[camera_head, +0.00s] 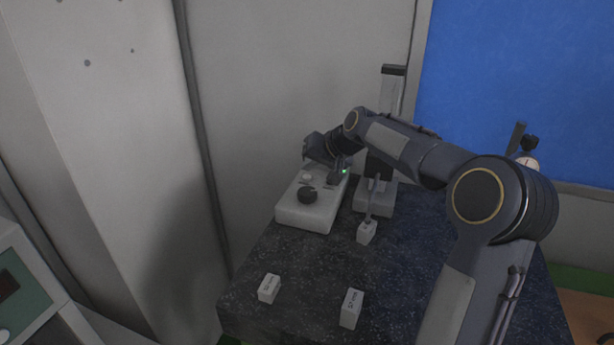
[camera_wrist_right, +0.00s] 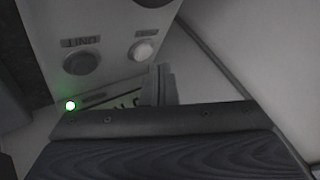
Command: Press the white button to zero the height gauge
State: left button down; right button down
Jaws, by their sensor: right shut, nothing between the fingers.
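The white button (camera_wrist_right: 142,50) is a small round cap on a light control box, beside a grey round button (camera_wrist_right: 80,62) with a label. In the head view the white button (camera_head: 307,177) shows on top of the control box (camera_head: 305,216), behind a dark knob (camera_head: 307,195). My right gripper (camera_wrist_right: 163,75) is shut and empty, its tips just below the white button in the wrist picture; I cannot tell whether they touch the box. The height gauge (camera_head: 393,88) stands right of the box, partly behind my right arm. My left gripper is not in view.
A small white block (camera_head: 367,232) stands before the gauge. Two labelled blocks (camera_head: 269,288) (camera_head: 351,308) sit near the dark stone slab's front. A dial indicator (camera_head: 528,162) stands at the right. The slab's (camera_head: 300,265) middle is clear.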

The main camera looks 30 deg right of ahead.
aim_at(310, 178)
jog(key=shift+r+p, duration=1.9)
jog(key=shift+r, duration=0.65)
jog(key=shift+f, duration=0.1)
